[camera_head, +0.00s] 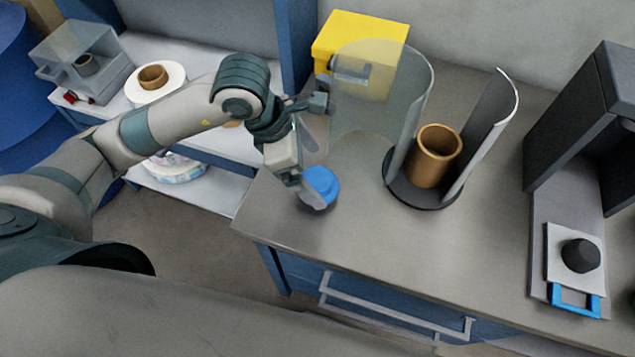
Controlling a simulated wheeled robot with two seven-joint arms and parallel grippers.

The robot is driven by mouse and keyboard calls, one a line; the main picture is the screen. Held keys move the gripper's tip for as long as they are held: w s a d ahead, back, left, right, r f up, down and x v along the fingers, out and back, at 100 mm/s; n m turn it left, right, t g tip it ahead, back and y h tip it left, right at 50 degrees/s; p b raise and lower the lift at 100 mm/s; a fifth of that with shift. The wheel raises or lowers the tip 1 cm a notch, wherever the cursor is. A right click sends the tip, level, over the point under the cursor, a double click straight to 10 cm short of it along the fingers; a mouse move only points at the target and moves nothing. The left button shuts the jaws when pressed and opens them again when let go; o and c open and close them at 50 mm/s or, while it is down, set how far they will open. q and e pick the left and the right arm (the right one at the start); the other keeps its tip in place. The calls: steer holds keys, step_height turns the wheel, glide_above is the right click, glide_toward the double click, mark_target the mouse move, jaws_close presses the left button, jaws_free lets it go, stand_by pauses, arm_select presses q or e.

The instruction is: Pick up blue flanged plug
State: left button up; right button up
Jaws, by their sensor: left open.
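The blue flanged plug (321,184) sits on the grey worktop, near its left end. It looks like a short blue cylinder with a wider, darker base. My left gripper (312,180) reaches in from the left and points down at the plug. Its fingers are open and lie right at the plug's left and far side, partly covering it. I cannot tell whether a finger touches the plug. My right gripper is not in view.
A clear curved guard (372,95) and a round black stand with a copper-coloured core (432,158) are right of the plug. A yellow box (358,45) stands behind. A black machine (590,130) is at the right. The worktop's front middle is clear.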

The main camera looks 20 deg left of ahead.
mark_target(317, 177)
arm_select(q)
steer(key=shift+f, duration=0.25)
steer(key=p+x, duration=0.1)
steer(key=x, duration=0.1)
steer(key=p+x, duration=0.1)
steer(key=x, duration=0.1)
steer(key=shift+w+a, duration=0.1)
steer(key=shift+a, duration=0.15)
steer(key=shift+w+d+f, duration=0.1)
steer(key=shift+f, duration=0.3)
steer(key=c, duration=1.3)
steer(key=shift+r, duration=0.15)
